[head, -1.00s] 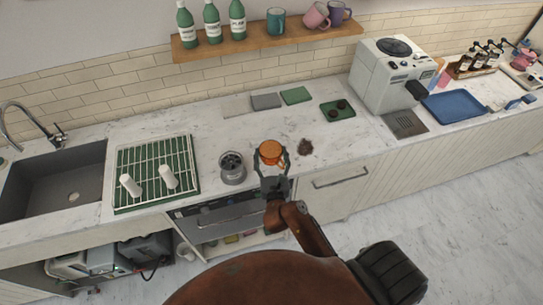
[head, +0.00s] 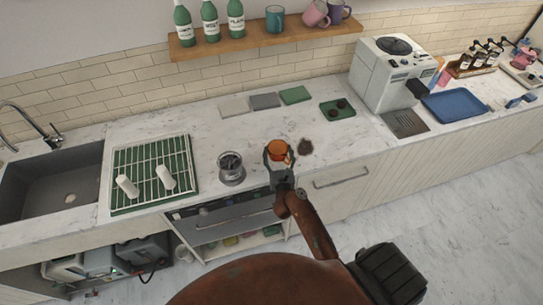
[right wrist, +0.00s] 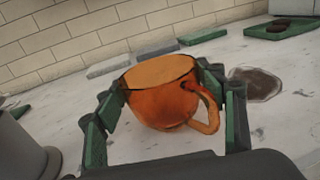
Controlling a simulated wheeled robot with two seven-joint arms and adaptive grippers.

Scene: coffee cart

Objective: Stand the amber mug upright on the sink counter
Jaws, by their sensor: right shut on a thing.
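The amber mug (head: 277,146) is over the front edge area of the marble counter, near the middle of the head view. In the right wrist view the mug (right wrist: 160,100) has its mouth up, roughly upright, with its handle toward the lower right. My right gripper (right wrist: 160,90) is shut on it, one finger on each side of the body. In the head view the right gripper (head: 278,157) reaches up from below. I cannot tell whether the mug's base touches the counter. The sink (head: 52,182) is at the far left. My left gripper is out of view.
A grey grinder-like canister (head: 231,168) stands just left of the mug. A green drying rack (head: 190,200) with two white cylinders lies between it and the sink. A dark brown patch (head: 305,146) is right of the mug. An espresso machine (head: 388,75) stands further right.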

